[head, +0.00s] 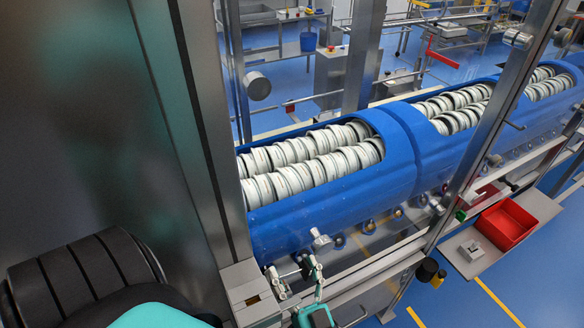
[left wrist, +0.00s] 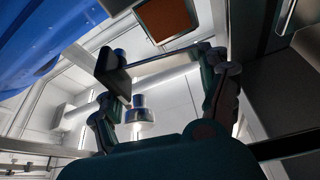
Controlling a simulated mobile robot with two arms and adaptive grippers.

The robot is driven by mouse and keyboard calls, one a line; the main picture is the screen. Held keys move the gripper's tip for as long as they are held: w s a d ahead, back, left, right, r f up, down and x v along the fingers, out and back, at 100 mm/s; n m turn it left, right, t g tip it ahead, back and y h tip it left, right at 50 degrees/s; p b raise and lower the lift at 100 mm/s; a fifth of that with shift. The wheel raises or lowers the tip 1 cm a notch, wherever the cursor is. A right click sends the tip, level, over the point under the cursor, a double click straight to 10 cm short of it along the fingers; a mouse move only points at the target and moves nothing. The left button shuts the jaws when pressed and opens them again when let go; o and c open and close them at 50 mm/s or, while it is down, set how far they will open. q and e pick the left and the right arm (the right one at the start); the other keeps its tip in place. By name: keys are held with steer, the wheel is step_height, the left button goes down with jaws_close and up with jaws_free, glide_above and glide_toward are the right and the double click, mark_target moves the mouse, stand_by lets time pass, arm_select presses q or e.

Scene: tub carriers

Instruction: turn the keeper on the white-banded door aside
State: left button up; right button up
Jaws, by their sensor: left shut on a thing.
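My left gripper (head: 298,275) is low in the middle of the head view, at the lower front edge of the machine. Its two fingers also show in the left wrist view (left wrist: 163,60), standing apart. A slim metal bar (left wrist: 165,61) spans between the fingertips, and the gripper is shut on it. This bar seems to be the keeper; its mount is hidden. A silver knob (head: 321,240) sits just above the gripper in the head view. No white band can be made out on a door. My right gripper is not in view.
A long blue tub carrier (head: 400,165) holds rows of white rings behind the metal frame. A steel post (head: 200,120) stands close on the left. A red bin (head: 507,224) is on a shelf at the right. Blue floor lies open at the lower right.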

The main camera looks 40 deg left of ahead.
arm_select(q)
steer(key=m, duration=0.1)
steer(key=m+t+h, duration=0.1)
steer(key=m, duration=0.1)
steer(key=w+m+t, duration=0.1)
steer(key=m, duration=0.1)
steer(key=shift+d+r+h, duration=0.15)
steer(key=shift+r+h, duration=0.2)
steer(key=shift+h, duration=0.05)
steer(key=o, duration=1.3)
steer(key=shift+o, duration=0.8)
steer(key=shift+n, duration=0.3)
